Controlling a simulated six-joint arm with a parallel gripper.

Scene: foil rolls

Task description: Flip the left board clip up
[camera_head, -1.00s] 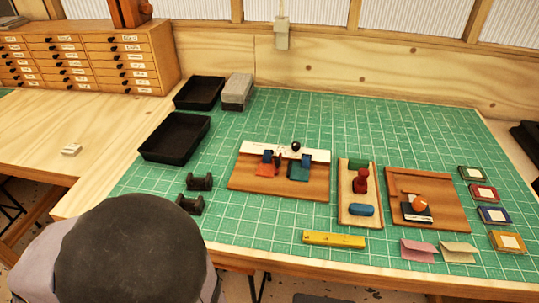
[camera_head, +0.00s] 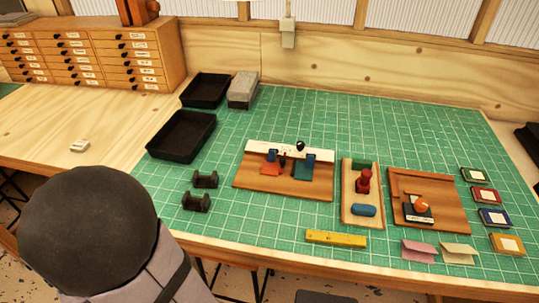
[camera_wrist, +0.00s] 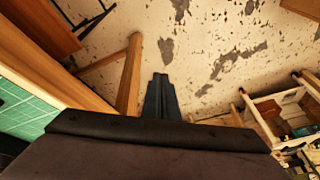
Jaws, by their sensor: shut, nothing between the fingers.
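The wooden clip board (camera_head: 250,180) lies on the green mat in the head view, with a white strip (camera_head: 258,147) along its back. The left clip (camera_head: 272,156) is small and blue, above a red-orange piece (camera_head: 270,169). The right clip (camera_head: 310,157) is also blue, above a teal piece (camera_head: 303,171). Small dark parts and a black knob (camera_head: 300,146) are between and behind them; whether the clips are up or down is too small to tell. My gripper (camera_wrist: 160,80) is shut and empty in the wrist view, over the floor, away from the board.
Two black trays (camera_head: 181,136) and a grey block (camera_head: 243,90) stand at the back left. Two dark holders (camera_head: 196,202) sit left of the board. A board with a red piece (camera_head: 365,181) is at its right. A yellow bar (camera_head: 336,239) lies in front.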

